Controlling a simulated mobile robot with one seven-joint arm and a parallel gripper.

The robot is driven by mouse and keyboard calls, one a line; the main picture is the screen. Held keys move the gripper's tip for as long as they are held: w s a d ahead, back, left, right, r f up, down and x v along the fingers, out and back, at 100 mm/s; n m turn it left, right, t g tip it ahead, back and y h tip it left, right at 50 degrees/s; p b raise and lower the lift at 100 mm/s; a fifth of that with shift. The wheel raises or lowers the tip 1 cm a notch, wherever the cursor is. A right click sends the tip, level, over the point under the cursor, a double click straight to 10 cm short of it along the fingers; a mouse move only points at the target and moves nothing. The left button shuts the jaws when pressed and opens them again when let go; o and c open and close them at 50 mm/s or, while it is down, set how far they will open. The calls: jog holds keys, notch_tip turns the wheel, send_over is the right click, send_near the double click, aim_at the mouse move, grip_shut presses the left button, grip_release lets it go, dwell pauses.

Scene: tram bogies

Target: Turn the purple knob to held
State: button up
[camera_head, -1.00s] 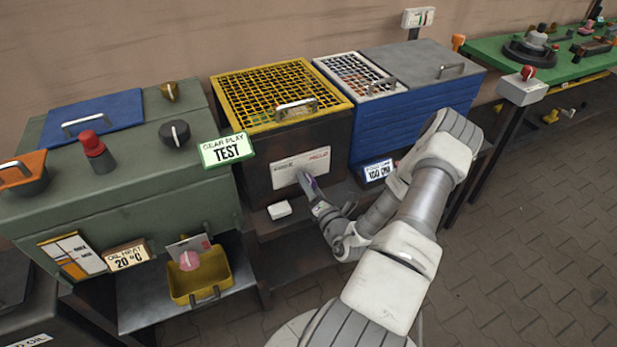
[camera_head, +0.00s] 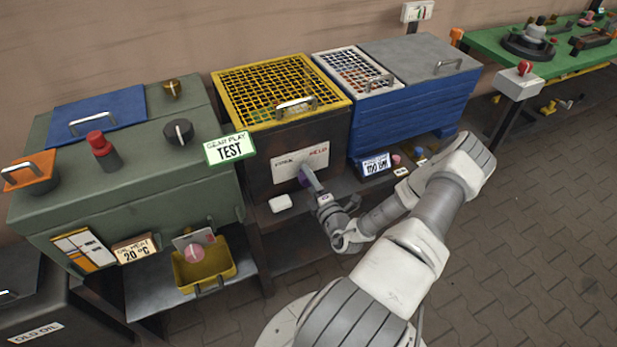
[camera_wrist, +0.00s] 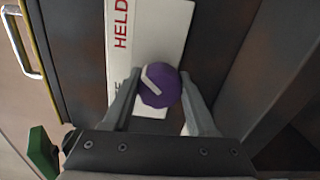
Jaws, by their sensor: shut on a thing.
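The purple knob (camera_wrist: 160,88) with a white pointer line sits on a white label plate (camera_wrist: 165,30) bearing the red word HELD. The pointer slants toward the upper left in the wrist view, roughly to the side of HELD. My gripper (camera_wrist: 162,92) has one finger on each side of the knob and is shut on it. In the head view the plate (camera_head: 286,168) is on the front of the dark box with the yellow grid lid. There my gripper (camera_head: 308,176) partly covers the knob (camera_head: 303,180). A dark word on the plate's left is hard to read.
A white block (camera_head: 280,203) lies on the shelf just below the plate. Open paved floor (camera_head: 540,220) lies at the right.

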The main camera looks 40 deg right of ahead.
dwell(0.4)
jog(key=o, duration=1.4)
jog(key=shift+c, duration=0.2)
jog(key=shift+s, duration=0.1)
